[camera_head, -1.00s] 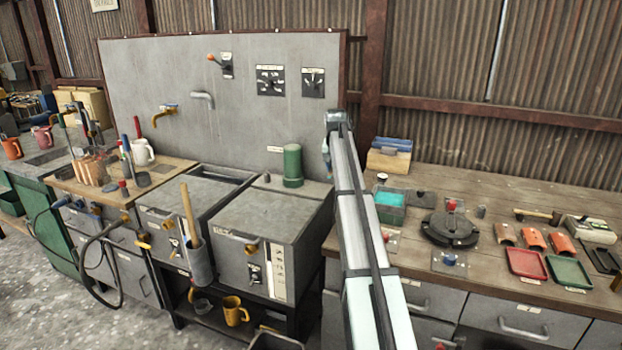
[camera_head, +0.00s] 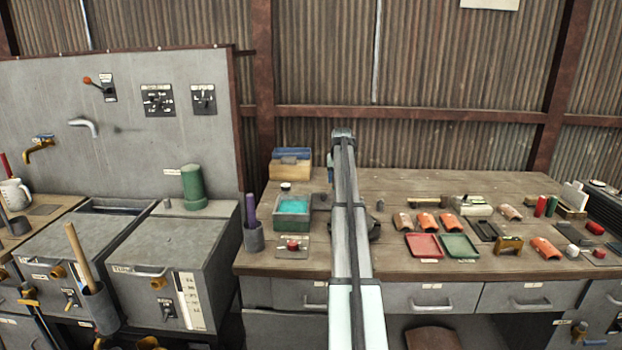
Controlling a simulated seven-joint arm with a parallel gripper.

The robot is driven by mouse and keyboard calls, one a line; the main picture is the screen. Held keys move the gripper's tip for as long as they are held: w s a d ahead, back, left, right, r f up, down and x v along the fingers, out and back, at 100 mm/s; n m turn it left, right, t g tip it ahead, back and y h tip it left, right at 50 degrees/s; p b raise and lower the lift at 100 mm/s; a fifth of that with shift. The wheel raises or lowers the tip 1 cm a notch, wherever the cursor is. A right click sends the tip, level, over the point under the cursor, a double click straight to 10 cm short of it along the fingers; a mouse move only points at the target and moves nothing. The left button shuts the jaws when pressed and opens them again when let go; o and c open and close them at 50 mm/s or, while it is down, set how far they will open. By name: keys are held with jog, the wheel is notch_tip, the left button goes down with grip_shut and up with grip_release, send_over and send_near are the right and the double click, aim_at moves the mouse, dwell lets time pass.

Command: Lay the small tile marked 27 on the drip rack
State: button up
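Several small curved tiles lie on the wooden bench: a pale brown one (camera_head: 402,221), two orange ones (camera_head: 425,222) (camera_head: 447,222) beside it, a brownish one (camera_head: 510,212) farther right and an orange one (camera_head: 546,247) near the front right. No number is readable on any of them, so I cannot tell which is marked 27. I cannot identify the drip rack for certain; a dark, flat, rack-like item (camera_head: 484,231) lies right of the green tray.
A red tray (camera_head: 423,246) and a green tray (camera_head: 459,246) lie before the tiles. Left of my arm are a container of turquoise liquid (camera_head: 292,208), a red button (camera_head: 292,244) and a cup of purple rods (camera_head: 253,237). The bench's back (camera_head: 420,181) is mostly clear.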

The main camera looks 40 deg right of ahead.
jog(key=s+d+f, duration=0.1)
jog(key=s+d, duration=0.4)
jog(key=d, duration=0.1)
jog(key=shift+w+f, duration=0.1)
jog(key=shift+f, duration=3.2)
jog(key=o, duration=1.2)
jog(key=v, duration=1.4)
jog(key=shift+a+f, duration=0.1)
jog(key=shift+a, duration=0.05)
